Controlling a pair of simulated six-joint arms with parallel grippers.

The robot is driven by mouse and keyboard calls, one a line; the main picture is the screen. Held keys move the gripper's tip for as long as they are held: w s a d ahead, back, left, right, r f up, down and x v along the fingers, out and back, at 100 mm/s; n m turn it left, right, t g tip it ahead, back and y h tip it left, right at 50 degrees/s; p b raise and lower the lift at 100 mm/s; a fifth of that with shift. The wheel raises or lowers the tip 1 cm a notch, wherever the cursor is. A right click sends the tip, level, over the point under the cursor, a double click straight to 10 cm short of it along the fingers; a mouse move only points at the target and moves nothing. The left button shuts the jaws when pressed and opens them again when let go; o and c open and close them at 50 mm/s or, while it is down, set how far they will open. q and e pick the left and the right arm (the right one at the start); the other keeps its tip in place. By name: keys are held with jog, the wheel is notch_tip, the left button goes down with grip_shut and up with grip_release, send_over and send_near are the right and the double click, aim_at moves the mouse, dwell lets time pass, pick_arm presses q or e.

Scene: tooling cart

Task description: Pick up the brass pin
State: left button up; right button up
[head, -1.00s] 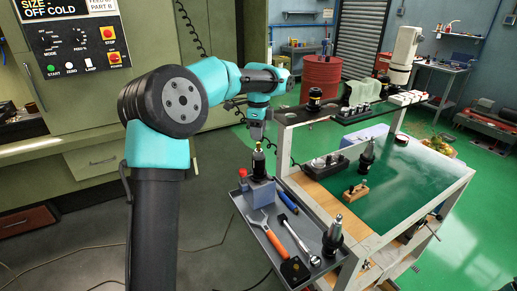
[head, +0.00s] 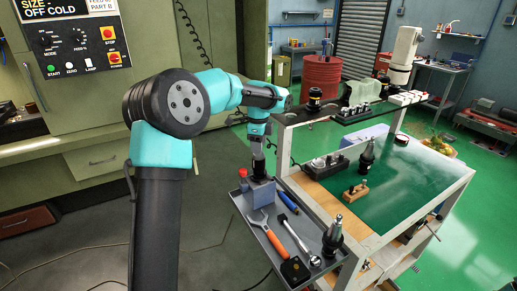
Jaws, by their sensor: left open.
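My left gripper (head: 257,152) points down over a black tool holder (head: 259,171) in a blue-grey block (head: 262,194) at the back of the grey side tray. The gripper is open, with its fingertips at the top of the holder. The brass pin at the holder's top is hidden behind or between the fingers, and I cannot tell whether they touch it. My right gripper is not in view.
A red-capped item (head: 243,175) stands close left of the block. The cart's green top (head: 405,185) lies right.

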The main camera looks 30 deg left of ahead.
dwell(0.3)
pick_arm(q)
grip_shut()
dwell(0.3)
jog(key=shift+r, duration=0.1)
jog(key=shift+r, duration=1.8)
jog(key=s+d+r, duration=0.1)
jog(key=s+d, duration=0.7)
jog(key=s, duration=0.5)
jog(key=shift+s+d+r, duration=0.15)
jog(key=shift+s, duration=0.2)
jog(key=shift+w, duration=0.1)
